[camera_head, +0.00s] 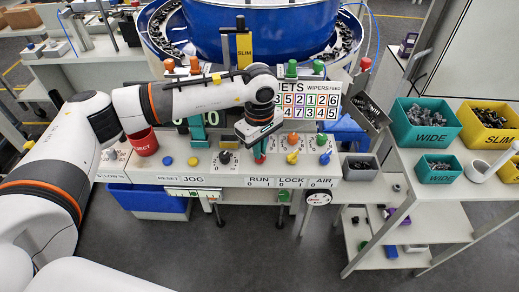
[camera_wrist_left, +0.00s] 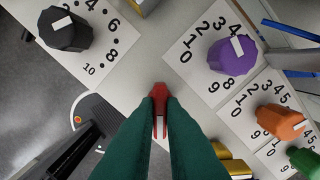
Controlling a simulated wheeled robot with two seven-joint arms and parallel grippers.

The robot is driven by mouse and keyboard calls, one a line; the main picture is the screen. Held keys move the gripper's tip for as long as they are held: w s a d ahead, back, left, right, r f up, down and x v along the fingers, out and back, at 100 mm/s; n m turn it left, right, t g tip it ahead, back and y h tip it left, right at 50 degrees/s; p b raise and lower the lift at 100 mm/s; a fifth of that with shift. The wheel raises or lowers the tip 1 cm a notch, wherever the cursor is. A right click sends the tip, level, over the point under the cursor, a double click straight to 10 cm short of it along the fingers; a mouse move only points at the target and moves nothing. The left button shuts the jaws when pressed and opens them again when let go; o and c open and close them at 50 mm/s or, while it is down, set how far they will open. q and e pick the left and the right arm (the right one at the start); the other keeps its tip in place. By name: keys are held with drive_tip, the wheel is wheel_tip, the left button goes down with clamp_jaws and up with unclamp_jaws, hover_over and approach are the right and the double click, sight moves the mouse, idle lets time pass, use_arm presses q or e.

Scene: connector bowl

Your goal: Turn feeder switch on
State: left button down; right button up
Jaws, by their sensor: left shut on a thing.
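A red switch (camera_wrist_left: 160,98) stands on the white panel, above the word RUN and its 0 and 1 marks in the head view. My left gripper (camera_head: 261,154) reaches down to it from the left. Its green fingers (camera_wrist_left: 159,120) are shut on the red switch in the left wrist view. The gripper hides most of the switch in the head view, so I cannot tell its exact angle. No label reading feeder is legible beside it. My right gripper is not in view.
A black knob (camera_head: 225,157) stands just left, a yellow switch (camera_head: 293,157) and a blue switch (camera_head: 325,158) right. A purple dial knob (camera_wrist_left: 232,56) and an orange one (camera_wrist_left: 280,121) are close by. Green bins (camera_head: 425,122) stand on the right table.

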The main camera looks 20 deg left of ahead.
use_arm(q)
drive_tip(key=shift+r, duration=0.1)
drive_tip(key=c, duration=1.5)
unclamp_jaws()
drive_tip(key=shift+r, duration=0.1)
wheel_tip(320, 180, up, 12)
drive_tip(key=shift+f+b, duration=0.1)
drive_tip(key=shift+b, duration=0.9)
drive_tip(key=shift+f, duration=0.1)
